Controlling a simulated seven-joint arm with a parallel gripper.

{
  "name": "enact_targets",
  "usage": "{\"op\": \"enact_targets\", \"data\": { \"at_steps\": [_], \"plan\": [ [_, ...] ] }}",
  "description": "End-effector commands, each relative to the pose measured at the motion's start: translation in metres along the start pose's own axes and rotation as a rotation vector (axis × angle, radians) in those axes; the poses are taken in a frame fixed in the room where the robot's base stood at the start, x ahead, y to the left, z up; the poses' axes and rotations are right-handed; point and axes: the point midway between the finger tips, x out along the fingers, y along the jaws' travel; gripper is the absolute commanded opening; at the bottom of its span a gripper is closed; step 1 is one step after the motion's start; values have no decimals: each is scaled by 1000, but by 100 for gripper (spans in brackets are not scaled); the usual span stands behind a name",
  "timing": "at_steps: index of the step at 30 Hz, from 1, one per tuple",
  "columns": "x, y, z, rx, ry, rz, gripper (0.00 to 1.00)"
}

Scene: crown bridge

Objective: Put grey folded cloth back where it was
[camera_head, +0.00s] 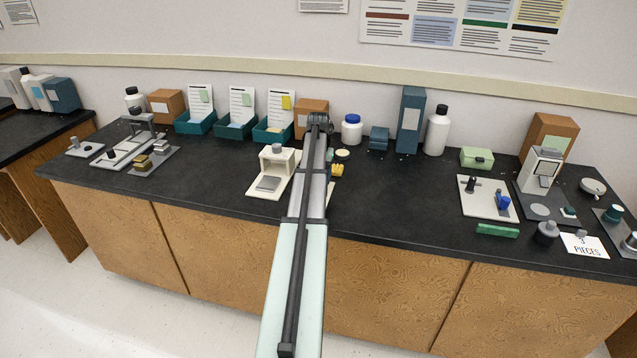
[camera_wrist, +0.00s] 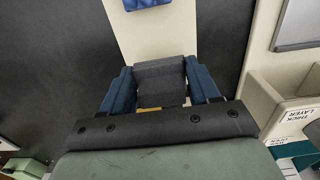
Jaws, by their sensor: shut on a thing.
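My gripper (camera_wrist: 160,88) has its two blue fingers closed on the sides of a grey folded cloth (camera_wrist: 160,72) in the wrist view. The cloth is held over a cream strip or board (camera_wrist: 155,38). I cannot tell whether it touches the board. A small bit of yellow shows at the cloth's near edge. In the head view my arm runs up the middle of the bench, and its end hides the fingers and the cloth.
A cream device (camera_head: 278,160) with a grey plate stands left of my arm; yellow pieces (camera_head: 337,170) lie right of it. Teal trays (camera_head: 238,131) with cards and a white jar (camera_head: 351,130) stand behind.

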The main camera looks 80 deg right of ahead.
Motion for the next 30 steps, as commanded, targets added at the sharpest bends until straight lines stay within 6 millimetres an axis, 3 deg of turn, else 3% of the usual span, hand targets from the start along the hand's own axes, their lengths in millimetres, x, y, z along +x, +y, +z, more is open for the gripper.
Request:
{"op": "enact_targets", "data": {
  "at_steps": [6,18,19,27,30],
  "plan": [
    [26,0,0,0,-1,0,25],
    [30,0,0,0,-1,0,25],
    [30,0,0,0,-1,0,62],
    [30,0,0,0,-1,0,86],
    [30,0,0,0,-1,0,86]
  ]
}}
